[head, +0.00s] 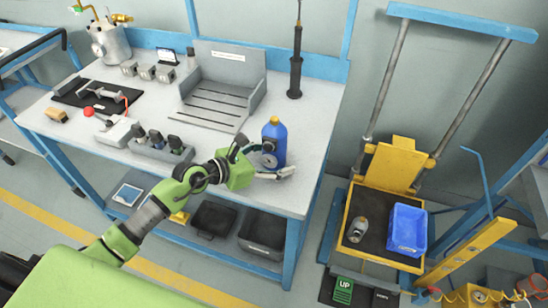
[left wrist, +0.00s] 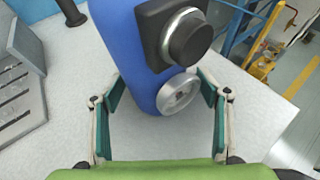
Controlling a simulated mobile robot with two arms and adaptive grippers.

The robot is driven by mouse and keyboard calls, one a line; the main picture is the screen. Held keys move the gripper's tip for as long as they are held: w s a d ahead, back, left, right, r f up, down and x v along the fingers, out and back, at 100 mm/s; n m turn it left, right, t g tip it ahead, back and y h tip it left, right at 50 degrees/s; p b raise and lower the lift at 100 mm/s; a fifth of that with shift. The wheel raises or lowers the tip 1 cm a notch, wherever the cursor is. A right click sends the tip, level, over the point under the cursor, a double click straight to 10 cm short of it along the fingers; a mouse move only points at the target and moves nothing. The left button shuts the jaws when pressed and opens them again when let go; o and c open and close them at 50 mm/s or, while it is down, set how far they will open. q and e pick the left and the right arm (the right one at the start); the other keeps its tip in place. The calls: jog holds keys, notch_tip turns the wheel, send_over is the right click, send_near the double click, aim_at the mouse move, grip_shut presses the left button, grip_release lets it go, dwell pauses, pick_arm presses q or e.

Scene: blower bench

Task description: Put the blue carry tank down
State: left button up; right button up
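The blue carry tank (head: 279,141) stands upright on the bench near its right front edge. My left gripper (head: 266,158) is open around the lower part of the tank. Its fingers (left wrist: 162,88) lie on either side, close to the tank, with no clear grip on it. The tank's base seems to rest on the bench top. My right gripper is not in view.
A grey slotted tray (head: 215,104) stands left of the tank, a dark upright tool (head: 296,65) behind it. A row of grey-and-black holders (head: 160,146) is left of my arm. A yellow lift (head: 393,167) carrying a blue bin (head: 407,229) stands right of the bench.

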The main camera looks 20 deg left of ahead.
pick_arm(q)
jog(key=shift+r, duration=0.15)
jog(key=v, duration=1)
jog(key=shift+s+a+r+b, duration=0.1)
jog(key=shift+s+a+b, duration=0.1)
jog(key=shift+s+b, duration=0.15)
jog(key=shift+s+a+r, duration=0.3)
jog(key=shift+s+r, duration=0.05)
jog(key=shift+s, duration=0.05)
